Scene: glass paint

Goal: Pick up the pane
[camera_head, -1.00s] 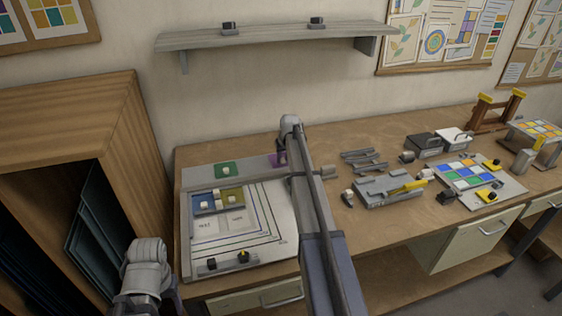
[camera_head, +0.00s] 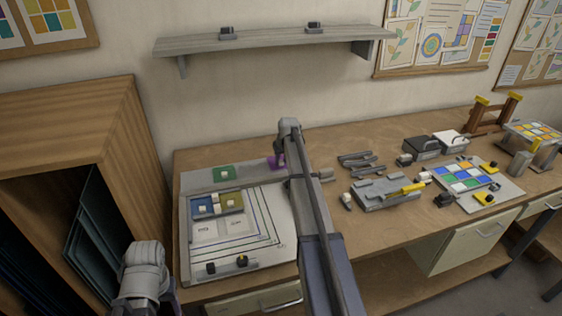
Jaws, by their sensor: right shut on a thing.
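The purple pane (camera_head: 274,163) is at the back right corner of the grey board, partly hidden by my right arm. My right gripper (camera_head: 280,160) reaches down at it and is shut on it. I cannot tell whether the pane touches the board. A green pane (camera_head: 215,175) with a pale knob lies to its left on the board. A blue pane (camera_head: 200,212) and an olive-yellow pane (camera_head: 236,206), each with a pale knob, sit side by side in the frame on the board. My left arm shows at the lower left, but its gripper is out of view.
The grey layout board (camera_head: 285,235) lies on the wooden bench (camera_head: 400,222). A wooden cabinet (camera_head: 75,110) stands at the left. To the right are a grey tool tray (camera_head: 375,199) and a panel of coloured squares (camera_head: 466,176). A shelf (camera_head: 275,40) hangs above.

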